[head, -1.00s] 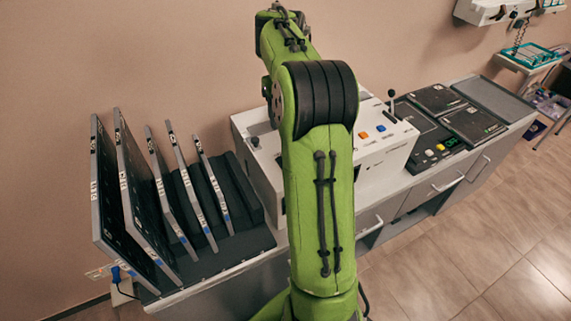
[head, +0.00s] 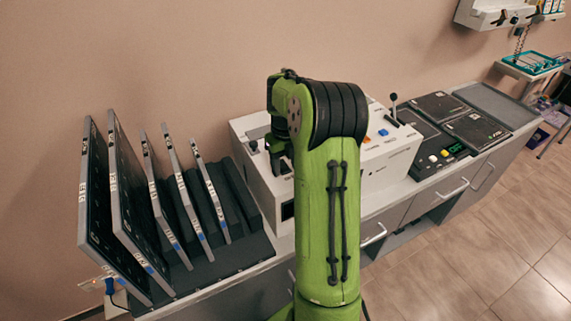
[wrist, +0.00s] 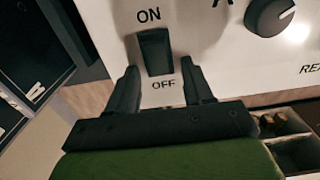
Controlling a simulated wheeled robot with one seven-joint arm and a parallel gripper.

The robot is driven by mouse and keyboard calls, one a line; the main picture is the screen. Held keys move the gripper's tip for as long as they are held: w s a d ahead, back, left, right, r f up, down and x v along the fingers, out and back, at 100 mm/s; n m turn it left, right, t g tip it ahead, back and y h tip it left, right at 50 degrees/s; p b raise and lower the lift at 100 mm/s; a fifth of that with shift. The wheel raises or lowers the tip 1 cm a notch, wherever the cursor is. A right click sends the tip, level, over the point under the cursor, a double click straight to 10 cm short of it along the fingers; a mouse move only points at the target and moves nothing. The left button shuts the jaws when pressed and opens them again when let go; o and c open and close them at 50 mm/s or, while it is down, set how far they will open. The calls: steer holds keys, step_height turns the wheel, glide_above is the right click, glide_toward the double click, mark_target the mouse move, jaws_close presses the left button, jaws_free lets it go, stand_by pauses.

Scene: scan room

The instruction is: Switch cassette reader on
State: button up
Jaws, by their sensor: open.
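The cassette reader is a white box (head: 385,162) on the counter, partly hidden behind my arm in the head view. In the wrist view its white panel (wrist: 215,60) fills much of the picture. A black rocker switch (wrist: 155,52) sits on it, with ON printed at its upper end and OFF at its lower end. My gripper (wrist: 160,78) is open. Its two dark fingers are on either side of the switch's lower end in the picture, with nothing between them but the panel and the OFF label. I cannot tell whether they touch the panel.
A dark knob (wrist: 268,15) is on the panel right of the switch. In the head view, several upright cassettes (head: 128,200) stand in a dark rack left of the reader. Blue and orange buttons (head: 384,132) and a black lever (head: 393,103) are to its right.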

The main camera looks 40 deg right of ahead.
jaws_close()
steer(key=shift+r+g+p, duration=0.3)
steer(key=shift+r+p, duration=0.05)
steer(key=shift+p, duration=0.85)
steer(key=p, duration=0.1)
steer(key=g+p, duration=0.1)
steer(key=p, duration=0.1)
steer(key=shift+w+r+y, duration=0.2)
steer(key=shift+w+y, duration=0.05)
steer(key=shift+y, duration=0.05)
steer(key=g+p, duration=0.1)
steer(key=p, duration=0.4)
steer(key=shift+w+d+g, duration=0.15)
steer(key=shift+w+g, duration=0.05)
steer(key=shift+g, duration=0.2)
steer(key=shift+w+f+g+y+p, duration=0.1)
steer(key=shift+g+y+p, duration=0.25)
steer(key=shift+p, duration=0.55)
steer(key=shift+f, duration=0.15)
jaws_free()
